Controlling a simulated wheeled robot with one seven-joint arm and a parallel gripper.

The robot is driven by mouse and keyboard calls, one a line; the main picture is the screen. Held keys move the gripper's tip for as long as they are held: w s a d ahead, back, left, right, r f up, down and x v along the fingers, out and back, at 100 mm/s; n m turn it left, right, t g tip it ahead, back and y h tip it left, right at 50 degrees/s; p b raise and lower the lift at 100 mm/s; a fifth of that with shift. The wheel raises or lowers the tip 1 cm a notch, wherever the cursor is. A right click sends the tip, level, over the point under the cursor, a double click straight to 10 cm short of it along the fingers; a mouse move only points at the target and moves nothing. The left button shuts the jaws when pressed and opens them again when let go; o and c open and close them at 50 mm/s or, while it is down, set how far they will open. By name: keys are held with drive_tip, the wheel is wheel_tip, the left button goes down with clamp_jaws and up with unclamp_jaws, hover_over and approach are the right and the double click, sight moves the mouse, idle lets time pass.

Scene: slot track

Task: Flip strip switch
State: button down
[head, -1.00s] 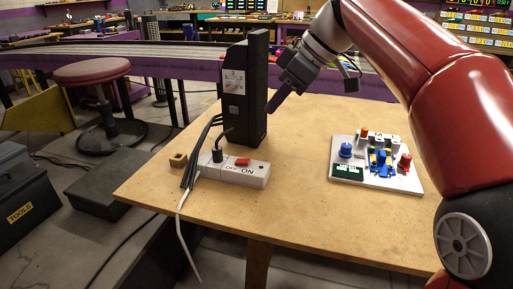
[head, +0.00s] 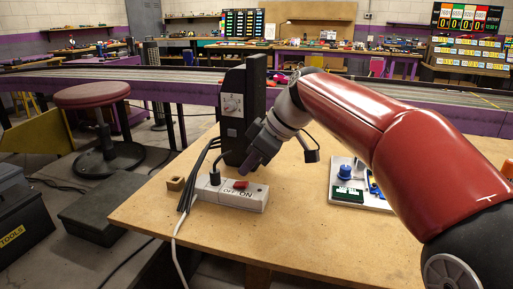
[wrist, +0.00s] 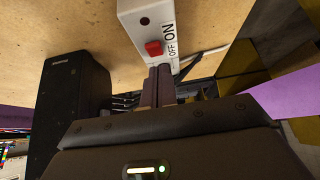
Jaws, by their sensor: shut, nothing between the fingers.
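The white power strip (head: 229,195) lies on the wooden table near its front left edge, with a black plug in its left end. Its red switch (head: 240,184) sits between the OFF and ON labels. In the wrist view the red switch (wrist: 154,48) shows just beyond my fingertips, with ON on the far side and OFF on the near side. My gripper (head: 248,170) is shut and empty, pointing down just behind the strip. In the wrist view my gripper (wrist: 159,72) overlaps the near part of the strip. I cannot tell whether it touches.
Black cables (head: 199,172) run along the strip's left end. A small wooden block (head: 176,183) lies at left. A white board with parts (head: 349,190) is at right.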

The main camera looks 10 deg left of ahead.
sight(246, 184)
drive_tip(key=shift+d+f, duration=0.15)
drive_tip(key=shift+f, duration=0.4)
drive_tip(key=shift+d+f, duration=0.15)
drive_tip(key=shift+f, duration=0.4)
drive_tip(key=b, duration=0.1)
drive_tip(key=f+b, duration=0.1)
drive_tip(key=b, duration=0.1)
drive_tip(key=shift+d+f+y, duration=0.2)
drive_tip(key=shift+f+y, duration=0.1)
drive_tip(key=shift+y, duration=0.1)
drive_tip(key=shift+d+f+y+b, duration=0.1)
drive_tip(key=shift+f+y+b, duration=0.15)
drive_tip(key=shift+b, duration=0.7)
drive_tip(key=shift+r+p, duration=0.5)
drive_tip(key=shift+r, duration=0.15)
drive_tip(key=shift+r+p, duration=0.6)
drive_tip(key=shift+r, duration=0.1)
